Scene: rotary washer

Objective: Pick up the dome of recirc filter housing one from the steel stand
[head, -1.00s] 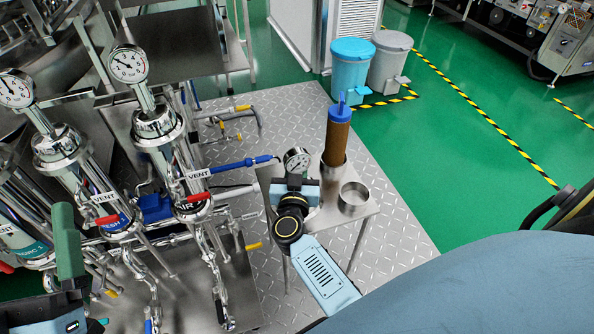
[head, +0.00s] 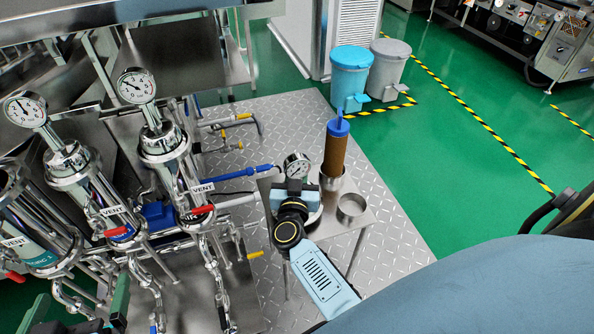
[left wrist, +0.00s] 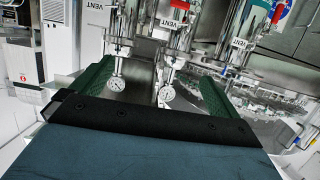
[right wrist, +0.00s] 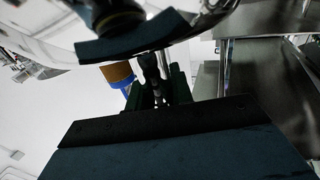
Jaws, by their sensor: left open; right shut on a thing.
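The dome (head: 315,214) is a polished steel cap with a round dial gauge (head: 297,165) on top, at the left of the small steel stand (head: 350,238). My right gripper (right wrist: 157,85) is shut on a dark stem of the dome, whose shiny curved wall crosses the top of the right wrist view. In the head view my right wrist hides most of the dome, so I cannot tell whether it touches the stand. The housing labelled RECIRC 1 (head: 38,262) stands far left without a gauge on top. My left gripper (head: 75,312) is open and empty, low left; its green fingers also show in the left wrist view (left wrist: 150,95).
A brown filter with a blue cap (head: 335,148) stands in a steel cup beside the dome. An empty steel ring (head: 352,206) is at the stand's right. Two gauge-topped housings (head: 165,145) with pipes fill the left. Two bins (head: 350,78) stand behind; green floor is clear at right.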

